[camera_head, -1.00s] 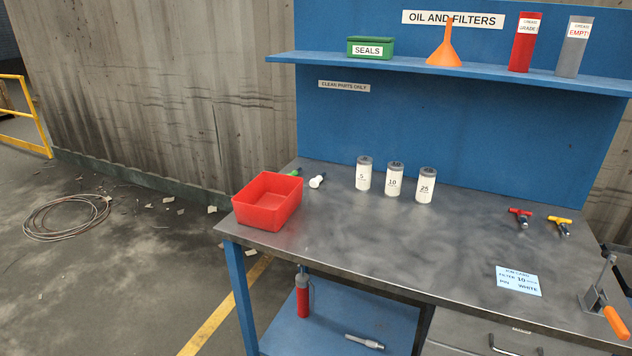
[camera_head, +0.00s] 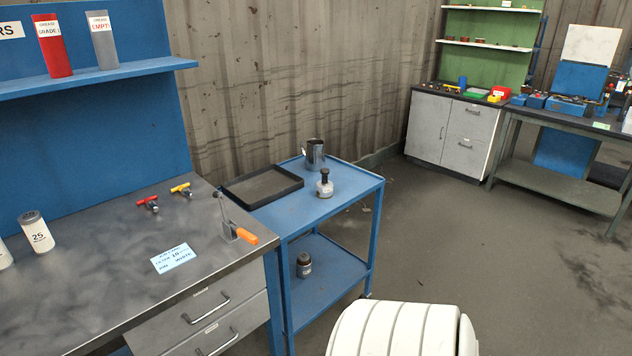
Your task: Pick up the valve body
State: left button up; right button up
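A small light-grey part with a black knob on top (camera_head: 324,184) stands upright on the top of a blue cart (camera_head: 340,203). It looks like the valve body, but I cannot tell for sure. A small dark part with a lighter band (camera_head: 304,265) stands on the cart's lower shelf; its kind is unclear. Neither of my grippers is in view.
On the cart top are a black-rimmed tray (camera_head: 232,203) and a metal mug (camera_head: 315,153). The steel workbench (camera_head: 110,270) at left holds a blue card (camera_head: 173,258), an orange-handled clamp (camera_head: 245,236) and T-handled tools (camera_head: 181,189). Open floor (camera_head: 470,245) lies right of the cart.

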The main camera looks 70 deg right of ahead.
aim_at(323, 192)
jog(key=z, duration=2.25)
jog(key=i+j+u, duration=0.1)
jog(key=i+u, duration=0.2)
jog(key=i, duration=0.1)
